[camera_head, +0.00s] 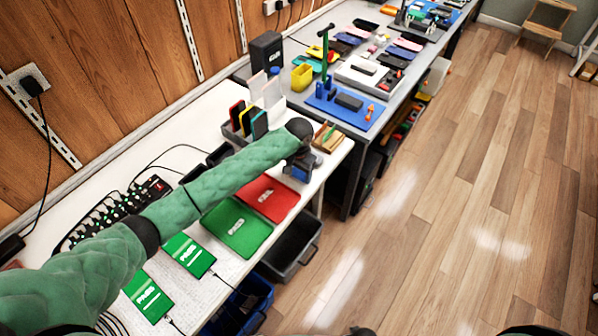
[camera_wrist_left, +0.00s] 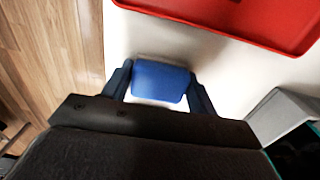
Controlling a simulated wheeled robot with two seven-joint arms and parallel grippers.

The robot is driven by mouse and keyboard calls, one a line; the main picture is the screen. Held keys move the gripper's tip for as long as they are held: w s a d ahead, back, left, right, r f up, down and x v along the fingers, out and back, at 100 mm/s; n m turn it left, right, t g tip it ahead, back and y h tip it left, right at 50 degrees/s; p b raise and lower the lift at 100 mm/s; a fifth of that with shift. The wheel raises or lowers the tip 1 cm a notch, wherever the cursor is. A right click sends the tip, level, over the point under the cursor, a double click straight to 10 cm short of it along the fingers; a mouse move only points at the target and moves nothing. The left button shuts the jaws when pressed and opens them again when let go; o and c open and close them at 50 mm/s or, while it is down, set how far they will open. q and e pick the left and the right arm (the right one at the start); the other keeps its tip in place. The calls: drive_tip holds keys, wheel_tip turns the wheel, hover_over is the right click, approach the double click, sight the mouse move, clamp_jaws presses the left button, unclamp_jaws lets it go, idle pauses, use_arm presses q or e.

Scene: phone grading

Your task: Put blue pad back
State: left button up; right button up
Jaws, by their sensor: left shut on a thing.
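My left gripper (camera_head: 301,172) reaches over the white table near its front edge, to the right of the red tray. In the left wrist view, its two dark blue fingers (camera_wrist_left: 160,84) are shut on a small blue pad (camera_wrist_left: 160,76), one finger at each side. The pad is over the white tabletop; I cannot tell whether it touches it. In the head view the pad is mostly hidden by the gripper. A grey rack (camera_head: 236,127) with several upright dark slabs with coloured edges stands behind the gripper. My right gripper is not in view.
A red tray (camera_head: 268,196) and a green tray (camera_head: 237,228) lie left of the gripper. A small wooden holder (camera_head: 327,139) stands close to its right. Two green-screened phones (camera_head: 189,254) lie further left. A grey bin (camera_head: 290,250) hangs below the table edge.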

use_arm(q)
drive_tip(key=shift+s+f, duration=0.1)
drive_tip(key=shift+f, duration=0.15)
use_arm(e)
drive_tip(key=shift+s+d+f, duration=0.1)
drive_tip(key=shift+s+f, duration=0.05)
use_arm(q)
drive_tip(key=o, duration=1.1)
drive_tip(key=shift+f, duration=0.15)
drive_tip(key=shift+o, duration=0.5)
drive_tip(key=shift+s, duration=0.1)
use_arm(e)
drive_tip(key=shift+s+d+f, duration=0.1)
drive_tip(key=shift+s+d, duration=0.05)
